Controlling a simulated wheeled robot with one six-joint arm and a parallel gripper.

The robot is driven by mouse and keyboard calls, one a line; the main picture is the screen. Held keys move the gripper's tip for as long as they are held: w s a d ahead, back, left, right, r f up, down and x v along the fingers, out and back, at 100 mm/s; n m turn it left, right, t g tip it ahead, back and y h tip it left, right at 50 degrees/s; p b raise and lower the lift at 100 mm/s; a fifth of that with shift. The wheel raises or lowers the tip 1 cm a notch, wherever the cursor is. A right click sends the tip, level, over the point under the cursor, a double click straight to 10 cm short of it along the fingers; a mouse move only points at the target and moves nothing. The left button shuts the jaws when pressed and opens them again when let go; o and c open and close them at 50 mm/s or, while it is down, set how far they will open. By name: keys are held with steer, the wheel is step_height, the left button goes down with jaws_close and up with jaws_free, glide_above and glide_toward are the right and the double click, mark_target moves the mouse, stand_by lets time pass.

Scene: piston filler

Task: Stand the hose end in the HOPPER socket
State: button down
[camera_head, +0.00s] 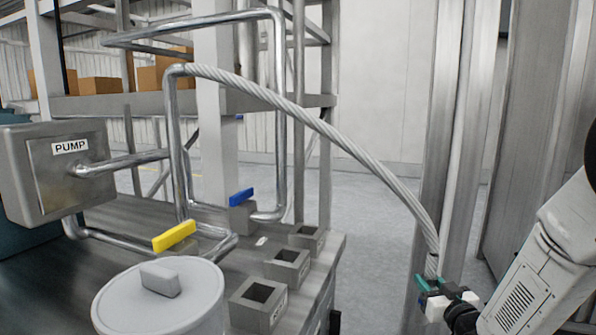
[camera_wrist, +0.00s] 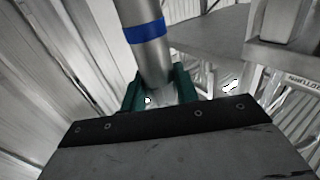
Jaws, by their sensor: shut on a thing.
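The grey ribbed hose (camera_head: 330,130) arcs from the top of a bent steel pipe down to the right, to its end at my gripper (camera_head: 430,283). My gripper is shut on the metal hose end (camera_head: 432,264), off to the right of the bench and clear of it. In the wrist view the hose end (camera_wrist: 146,45), with a blue band, stands between the teal fingers of my gripper (camera_wrist: 158,88). Three square open sockets line the bench's right edge: near (camera_head: 259,303), middle (camera_head: 287,266) and far (camera_head: 307,238). They look empty; I cannot read which label says HOPPER.
A pump box (camera_head: 58,165) labelled PUMP stands at left. A round lidded vessel (camera_head: 160,300) is at the front. Clear floor (camera_head: 370,225) lies between the bench and my gripper.

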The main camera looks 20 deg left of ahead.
steer(key=s+a+r+n+g+y, duration=0.2)
steer(key=a+r+n+g+y, duration=0.15)
steer(key=a+r, duration=0.55)
steer(key=s+a+r+n+g+y, duration=0.3)
steer(key=a+r+y, duration=0.1)
steer(key=a+r, duration=0.55)
steer(key=s+a+r+n+g+y, duration=0.2)
steer(key=s+a+r+g, duration=0.2)
steer(key=s+a+r, duration=0.4)
steer(key=s+a, duration=0.4)
steer(key=shift+a+r+n, duration=0.15)
steer(key=shift+r+n, duration=0.1)
steer(key=shift+n, duration=0.1)
steer(key=shift+d+f, duration=0.1)
steer(key=shift+d, duration=0.15)
steer(key=shift+f, duration=0.25)
